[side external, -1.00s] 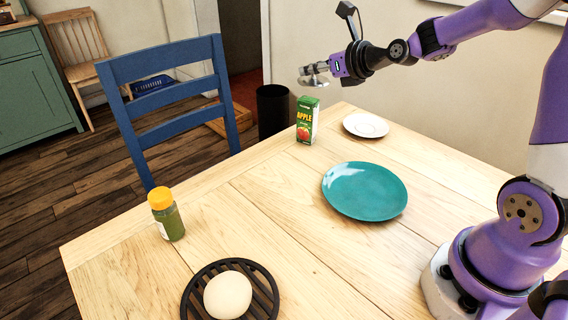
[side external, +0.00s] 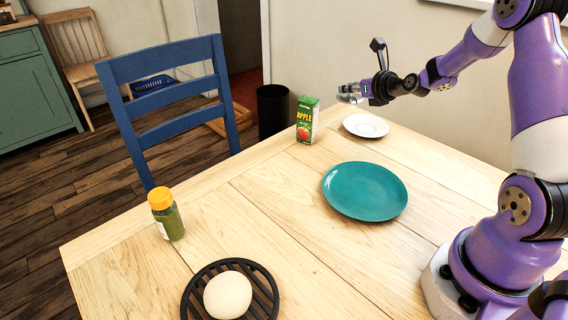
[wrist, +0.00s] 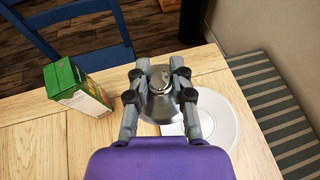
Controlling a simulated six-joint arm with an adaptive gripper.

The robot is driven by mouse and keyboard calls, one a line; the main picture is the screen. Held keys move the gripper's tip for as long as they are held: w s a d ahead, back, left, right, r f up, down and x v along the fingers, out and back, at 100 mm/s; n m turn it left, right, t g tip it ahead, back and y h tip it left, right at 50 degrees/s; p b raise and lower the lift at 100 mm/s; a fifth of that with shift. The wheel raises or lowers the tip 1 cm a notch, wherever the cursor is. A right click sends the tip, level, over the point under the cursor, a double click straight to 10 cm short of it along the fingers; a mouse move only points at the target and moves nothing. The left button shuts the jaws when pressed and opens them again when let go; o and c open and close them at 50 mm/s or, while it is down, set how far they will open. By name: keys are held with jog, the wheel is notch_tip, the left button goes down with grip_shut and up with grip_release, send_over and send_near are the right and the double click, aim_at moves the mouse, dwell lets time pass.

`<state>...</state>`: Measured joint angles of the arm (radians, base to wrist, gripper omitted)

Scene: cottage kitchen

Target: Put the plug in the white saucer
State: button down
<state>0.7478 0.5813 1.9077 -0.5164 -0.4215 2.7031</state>
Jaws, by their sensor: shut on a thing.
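The plug (wrist: 160,104) is a shiny metal piece with a round flange, held between the fingers of my gripper (wrist: 160,88). In the side external view my gripper (side external: 349,92) is above the far end of the table, and the plug shows small and partly hidden at its tip. The white saucer (side external: 366,126) lies flat on the table, just below and a little right of the gripper tip. In the wrist view the saucer (wrist: 222,120) is behind and right of the plug, its left part hidden by my gripper. The plug appears to be above the saucer, apart from it.
A green apple juice carton (side external: 307,120) stands close left of the saucer; it also shows in the wrist view (wrist: 78,88). A teal plate (side external: 365,191) lies nearer.

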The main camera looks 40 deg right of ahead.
jog(key=d+f, duration=0.2)
jog(key=d, duration=0.1)
jog(key=d+f, duration=0.1)
jog(key=d, duration=0.1)
jog(key=shift+s+d+f, duration=0.1)
jog(key=shift+s+f, duration=0.05)
jog(key=shift+f, duration=1.95)
jog(key=shift+f, duration=0.6)
jog(key=c, duration=0.8)
grip_release()
jog(key=shift+o, duration=0.2)
jog(key=shift+r, duration=0.1)
